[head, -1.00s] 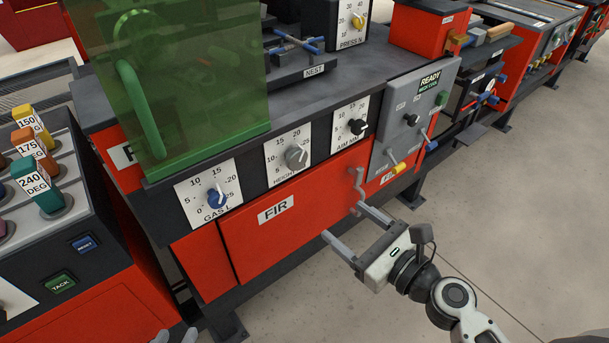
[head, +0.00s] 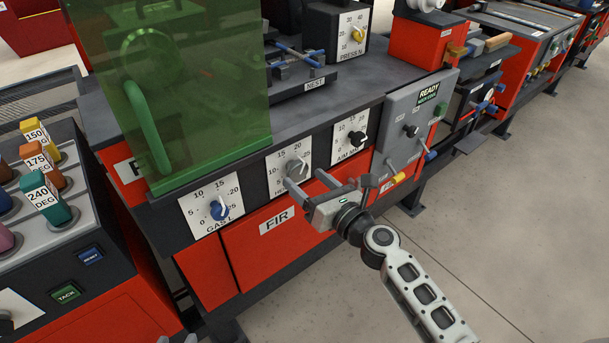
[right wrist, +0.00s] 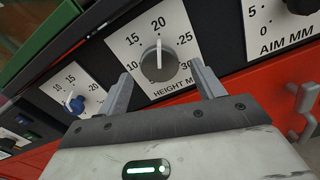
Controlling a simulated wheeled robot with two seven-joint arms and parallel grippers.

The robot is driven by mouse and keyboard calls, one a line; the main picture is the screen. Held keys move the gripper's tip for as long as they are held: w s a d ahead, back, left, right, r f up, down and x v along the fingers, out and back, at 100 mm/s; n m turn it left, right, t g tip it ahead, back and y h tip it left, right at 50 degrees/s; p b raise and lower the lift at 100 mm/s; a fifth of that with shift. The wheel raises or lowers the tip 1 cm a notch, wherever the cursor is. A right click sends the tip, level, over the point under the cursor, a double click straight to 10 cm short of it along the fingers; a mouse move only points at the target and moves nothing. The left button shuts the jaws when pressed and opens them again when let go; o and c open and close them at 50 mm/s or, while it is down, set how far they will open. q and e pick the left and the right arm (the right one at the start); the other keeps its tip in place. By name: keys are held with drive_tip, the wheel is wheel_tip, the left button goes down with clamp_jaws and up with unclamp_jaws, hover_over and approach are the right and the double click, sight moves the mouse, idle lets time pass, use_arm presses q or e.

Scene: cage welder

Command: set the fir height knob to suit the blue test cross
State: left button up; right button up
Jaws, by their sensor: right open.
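The fir height knob (head: 295,169) is a grey round knob on a white dial plate below the counter. It also shows in the right wrist view (right wrist: 158,66), its white pointer line up at about 20. My right gripper (head: 306,179) is open and in front of the height dial. In the right wrist view its fingers (right wrist: 163,76) stand either side of the knob, apart from it. Only the tips of my left gripper (head: 177,339) show at the bottom edge. Blue-tipped parts are at the nest (head: 316,85), but I cannot make out the blue test cross for sure.
The blue gas knob (head: 219,210) is left of the height dial and the black aim knob (head: 356,138) is right of it. A green see-through guard (head: 200,90) stands above left. A grey panel (head: 400,105) with levers is at the right. Floor at right is clear.

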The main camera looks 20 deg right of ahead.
drive_tip(key=shift+x, duration=0.9)
drive_tip(key=shift+c, duration=0.2)
drive_tip(key=c, duration=1)
drive_tip(key=shift+o, duration=0.3)
